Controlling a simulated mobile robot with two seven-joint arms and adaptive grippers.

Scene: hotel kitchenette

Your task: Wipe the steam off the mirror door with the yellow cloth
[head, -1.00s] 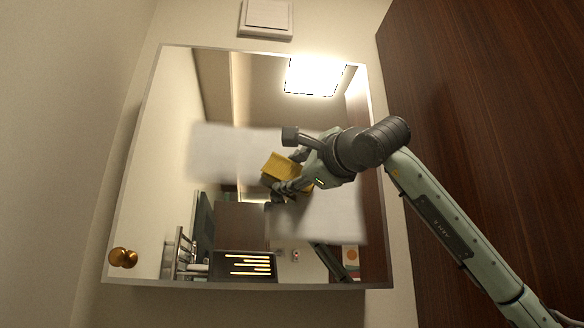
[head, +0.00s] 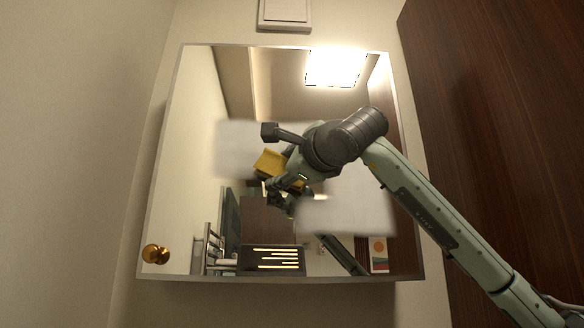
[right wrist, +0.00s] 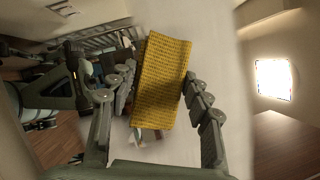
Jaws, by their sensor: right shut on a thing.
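The mirror door (head: 225,90) fills the middle of the head view, with a brass knob (head: 156,254) at its lower left. Whitish steam shows as a patch at left (head: 234,150) and another at lower right (head: 350,210). Clear glass lies above and below them. My right gripper (head: 280,170) is shut on the yellow cloth (head: 268,161), in front of the glass between the patches. In the right wrist view the cloth (right wrist: 163,80) sits between the fingers, before a pale steamed strip (right wrist: 212,50). Whether it touches the glass is unclear. My left gripper is out of view.
A dark wood panel (head: 500,90) stands at the right. A white wall plate (head: 285,12) is above the mirror. Plain wall (head: 80,130) lies at the left. The room, a bright lamp and part of my arm show as reflections in the glass.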

